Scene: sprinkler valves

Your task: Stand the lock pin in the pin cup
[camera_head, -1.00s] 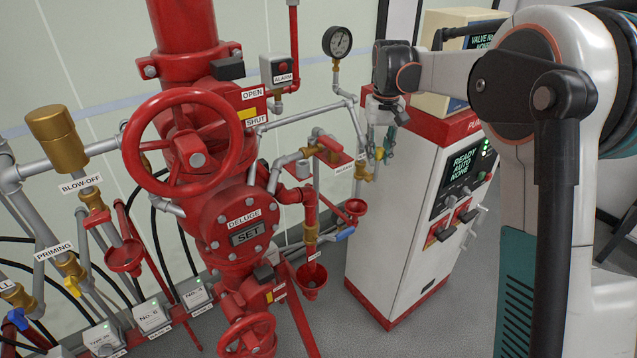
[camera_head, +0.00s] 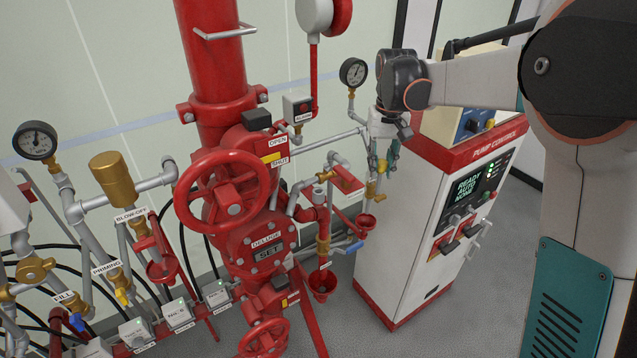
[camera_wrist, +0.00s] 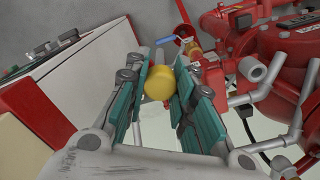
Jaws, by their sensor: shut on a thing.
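My gripper (camera_head: 388,162) is at the left of the pump cabinet, in front of the wall pipes, fingers pointing down. In the wrist view its teal-padded fingers (camera_wrist: 160,85) are closed on a yellow round-ended piece (camera_wrist: 159,83), which I take to be the lock pin. Only its rounded end shows there; the rest is hidden, and its tilt is unclear. I cannot pick out the pin cup for certain. A small grey open-topped cylinder (camera_head: 326,177) stands on the pipework left of my gripper.
The red deluge valve (camera_head: 262,245) with its large handwheel (camera_head: 222,192) stands to the left. The white and red pump cabinet (camera_head: 400,245) is close on the right. A pressure gauge (camera_head: 353,72) and red drain funnels (camera_head: 366,222) are near my gripper.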

